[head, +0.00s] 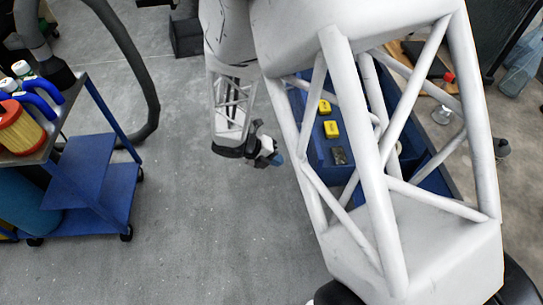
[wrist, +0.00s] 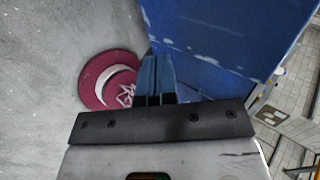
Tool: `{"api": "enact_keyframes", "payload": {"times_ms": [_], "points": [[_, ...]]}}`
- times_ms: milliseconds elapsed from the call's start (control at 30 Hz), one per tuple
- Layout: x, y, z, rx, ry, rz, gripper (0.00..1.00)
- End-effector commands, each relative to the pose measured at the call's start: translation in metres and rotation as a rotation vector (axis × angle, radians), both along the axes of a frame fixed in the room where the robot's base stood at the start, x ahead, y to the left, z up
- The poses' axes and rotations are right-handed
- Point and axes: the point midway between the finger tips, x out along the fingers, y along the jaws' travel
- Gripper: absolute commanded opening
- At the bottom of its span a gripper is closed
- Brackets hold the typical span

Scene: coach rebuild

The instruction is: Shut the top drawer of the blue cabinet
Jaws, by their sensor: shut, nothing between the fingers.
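The blue cabinet (head: 317,150) stands right of centre in the head view, largely hidden behind my arm's white lattice link. Through the gaps I see a blue recess, apparently the open top drawer, with yellow items (head: 331,128) and a small dark item (head: 339,156) in it. How far the drawer is out is hidden. My gripper (head: 277,158) is shut and empty, just left of the cabinet. In the wrist view my gripper's blue fingers (wrist: 156,65) are together beside a large scuffed blue panel (wrist: 225,45). I cannot tell whether they touch it.
A blue trolley (head: 95,180) with bottles and a red-yellow canister (head: 20,128) stands at the left. A dark hose (head: 140,75) loops behind it. A maroon disc (wrist: 105,82) lies on the floor in the wrist view. The grey floor between trolley and cabinet is clear.

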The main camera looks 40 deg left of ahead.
Motion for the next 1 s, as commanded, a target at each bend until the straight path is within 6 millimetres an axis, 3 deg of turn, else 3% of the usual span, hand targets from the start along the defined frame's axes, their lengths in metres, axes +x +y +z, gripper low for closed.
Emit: {"api": "enact_keyframes", "payload": {"times_ms": [400, 700, 1000], "points": [[0.033, -0.034, -0.044, -0.002, 0.002, -0.002, 0.0], [0.054, -0.054, -0.041, 0.001, 0.001, -0.001, 0.0], [0.06, -0.06, -0.041, 0.001, 0.001, 0.0, 0.0]]}}
